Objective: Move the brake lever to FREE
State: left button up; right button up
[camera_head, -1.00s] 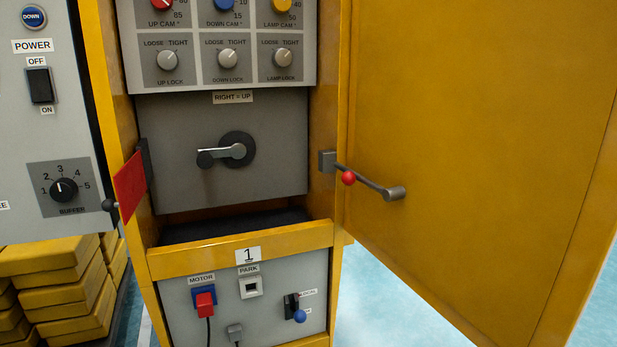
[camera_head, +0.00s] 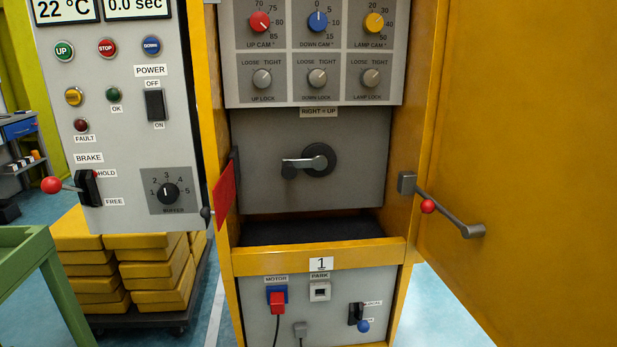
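The brake lever (camera_head: 70,186) is on the lower left of the grey control panel (camera_head: 125,130), under the BRAKE label (camera_head: 89,158). It is a rod with a red ball (camera_head: 51,185) that sticks out to the left from a black slotted block (camera_head: 89,188). The rod lies nearer the HOLD mark (camera_head: 106,174) at the top than the FREE mark (camera_head: 114,202) at the bottom. Neither of my grippers shows in the head view.
An open yellow cabinet (camera_head: 212,150) stands right of the panel, its yellow door (camera_head: 540,170) swung to the right. A red flag-like plate (camera_head: 224,196) juts out between panel and cabinet. Yellow blocks (camera_head: 140,270) are stacked below the panel. A green table (camera_head: 25,262) is at lower left.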

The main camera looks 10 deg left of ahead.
aim_at(51, 185)
jog(key=k+j, duration=0.1)
jog(key=j, duration=0.35)
jog(key=k+j+u, duration=0.1)
jog(key=j, duration=0.35)
jog(key=k+j, duration=0.15)
jog(key=j, duration=0.3)
jog(key=u, duration=0.05)
